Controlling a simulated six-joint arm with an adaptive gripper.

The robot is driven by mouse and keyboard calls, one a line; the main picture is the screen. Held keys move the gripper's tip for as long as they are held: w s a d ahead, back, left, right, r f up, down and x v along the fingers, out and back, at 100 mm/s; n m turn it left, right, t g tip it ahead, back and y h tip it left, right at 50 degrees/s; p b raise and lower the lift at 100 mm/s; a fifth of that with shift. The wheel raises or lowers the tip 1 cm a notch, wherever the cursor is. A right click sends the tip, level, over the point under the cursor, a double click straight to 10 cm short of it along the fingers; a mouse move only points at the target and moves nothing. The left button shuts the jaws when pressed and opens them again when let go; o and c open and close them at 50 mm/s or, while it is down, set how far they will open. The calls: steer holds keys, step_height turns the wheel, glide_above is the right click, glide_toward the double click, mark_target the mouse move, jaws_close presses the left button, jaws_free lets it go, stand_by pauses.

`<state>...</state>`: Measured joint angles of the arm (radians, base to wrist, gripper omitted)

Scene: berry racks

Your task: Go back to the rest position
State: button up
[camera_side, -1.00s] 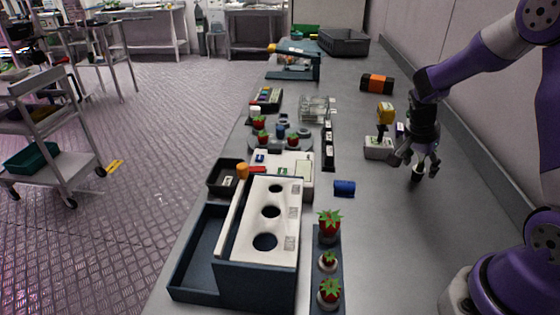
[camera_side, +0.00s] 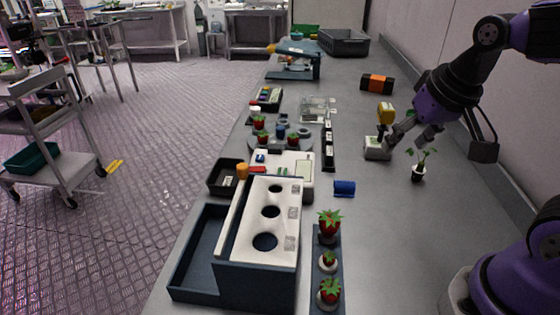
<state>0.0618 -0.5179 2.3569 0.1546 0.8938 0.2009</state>
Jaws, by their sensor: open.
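My gripper (camera_side: 396,142) is at the right side of the bench, tilted toward the left of the view, with its fingers apart and nothing between them.

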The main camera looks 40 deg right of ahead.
steer(key=s+a+n, duration=0.1)
steer(key=a+n+y, duration=0.1)
steer(key=n, duration=0.1)
steer(key=s+a+n+t, duration=0.1)
steer(key=a, duration=0.1)
steer(key=shift+s+a+r+n, duration=0.1)
steer(key=shift+s+n, duration=0.2)
